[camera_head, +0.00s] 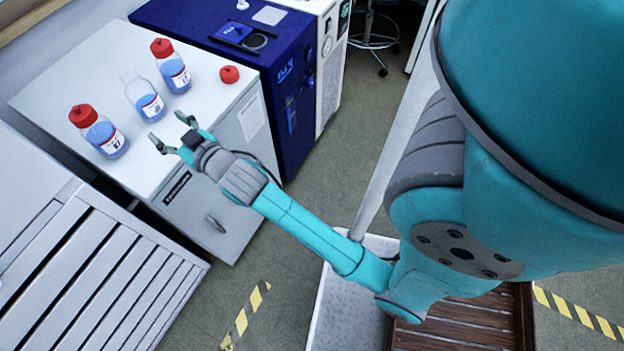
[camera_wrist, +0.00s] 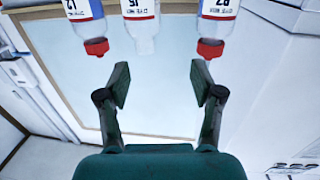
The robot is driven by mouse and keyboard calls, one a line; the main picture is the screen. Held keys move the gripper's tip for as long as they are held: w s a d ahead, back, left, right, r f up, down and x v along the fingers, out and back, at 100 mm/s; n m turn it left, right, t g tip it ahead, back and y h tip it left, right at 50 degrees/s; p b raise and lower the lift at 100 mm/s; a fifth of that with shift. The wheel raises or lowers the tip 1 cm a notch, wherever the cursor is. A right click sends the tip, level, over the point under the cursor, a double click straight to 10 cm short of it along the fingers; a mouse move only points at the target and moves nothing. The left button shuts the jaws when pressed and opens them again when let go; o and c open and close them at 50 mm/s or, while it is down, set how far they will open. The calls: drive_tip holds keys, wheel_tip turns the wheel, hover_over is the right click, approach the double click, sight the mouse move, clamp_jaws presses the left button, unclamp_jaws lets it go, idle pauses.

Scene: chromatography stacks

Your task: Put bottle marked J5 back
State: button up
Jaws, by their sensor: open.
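Three clear bottles with blue liquid and white labels stand on a white cabinet top. The middle bottle (camera_head: 145,98) has no cap; in the wrist view it (camera_wrist: 140,18) appears upside down, and its label seems to read J5, though not clearly. The left bottle (camera_head: 104,136) and the far bottle (camera_head: 174,73) wear red caps. A loose red cap (camera_head: 229,74) lies on the cabinet top, right of the bottles. My gripper (camera_head: 170,131) is open and empty in front of the middle bottle, apart from it. Its two fingers also show in the wrist view (camera_wrist: 160,83).
The white cabinet (camera_head: 215,90) has a free top behind and right of the bottles. A dark blue unit (camera_head: 200,18) with a small black device (camera_head: 245,38) stands beyond it. A slatted grey unit (camera_head: 95,270) is at lower left. Floor is open at right.

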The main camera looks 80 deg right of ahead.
drive_tip(key=s+a+f+n+y, duration=0.1)
drive_tip(key=s+a+f+y, duration=0.1)
drive_tip(key=s+a+f, duration=0.5)
drive_tip(key=s+a+f+n+y, duration=0.2)
drive_tip(key=s+a, duration=0.2)
drive_tip(key=s, duration=0.5)
drive_tip(key=s+a+y, duration=0.1)
drive_tip(key=s+a, duration=0.2)
drive_tip(key=s, duration=0.7)
drive_tip(key=s+a+r+n+g+y, duration=0.1)
drive_tip(key=s+a, duration=0.2)
drive_tip(key=s, duration=0.7)
drive_tip(key=shift+r+n+y, duration=0.25)
drive_tip(key=shift+n+y, duration=0.05)
drive_tip(key=shift+y, duration=0.1)
